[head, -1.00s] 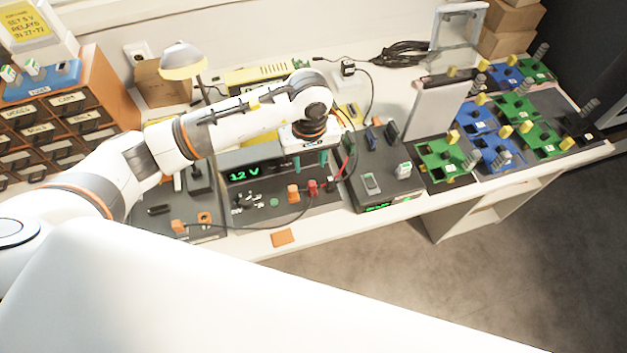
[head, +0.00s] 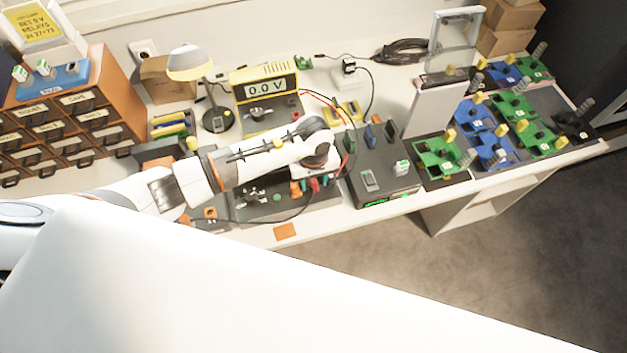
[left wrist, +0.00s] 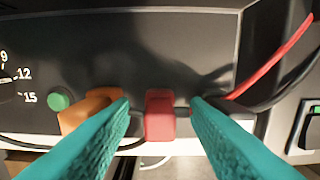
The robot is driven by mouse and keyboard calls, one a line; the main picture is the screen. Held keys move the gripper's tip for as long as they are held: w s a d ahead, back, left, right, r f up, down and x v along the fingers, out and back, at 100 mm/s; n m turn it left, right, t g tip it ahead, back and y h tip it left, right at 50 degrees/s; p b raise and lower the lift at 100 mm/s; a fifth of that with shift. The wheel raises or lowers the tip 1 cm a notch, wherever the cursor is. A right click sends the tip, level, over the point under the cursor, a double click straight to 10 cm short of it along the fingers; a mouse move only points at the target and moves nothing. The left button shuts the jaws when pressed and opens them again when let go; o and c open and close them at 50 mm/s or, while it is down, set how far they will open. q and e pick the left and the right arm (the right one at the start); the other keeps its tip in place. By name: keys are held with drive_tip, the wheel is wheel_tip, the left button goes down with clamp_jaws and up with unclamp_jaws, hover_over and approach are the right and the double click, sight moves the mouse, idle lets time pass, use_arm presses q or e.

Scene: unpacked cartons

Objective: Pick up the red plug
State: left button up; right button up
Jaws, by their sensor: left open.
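The red plug (left wrist: 160,115) stands at the front edge of the dark power supply panel, in the middle of the left wrist view. In the head view the red plug (head: 314,184) shows small, just by my left gripper. My left gripper (left wrist: 160,103) is open, with one teal finger on each side of the red plug. I cannot tell whether the fingers touch it. In the head view my left gripper (head: 309,181) points down at the panel and its fingers are partly hidden by the plug and wrist. My right gripper is not in view.
An orange plug (left wrist: 92,108) and a green button (left wrist: 58,99) sit left of the red plug. Red and black leads run at its right. A grey box (head: 383,172) stands to the right, and a meter reading 0.0 V (head: 265,88) stands behind.

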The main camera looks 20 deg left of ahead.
sight(314, 180)
use_arm(q)
clamp_jaws()
wheel_tip(314, 180, up, 10)
drive_tip(key=b, duration=0.2)
drive_tip(key=shift+b, duration=0.3)
idle(0.3)
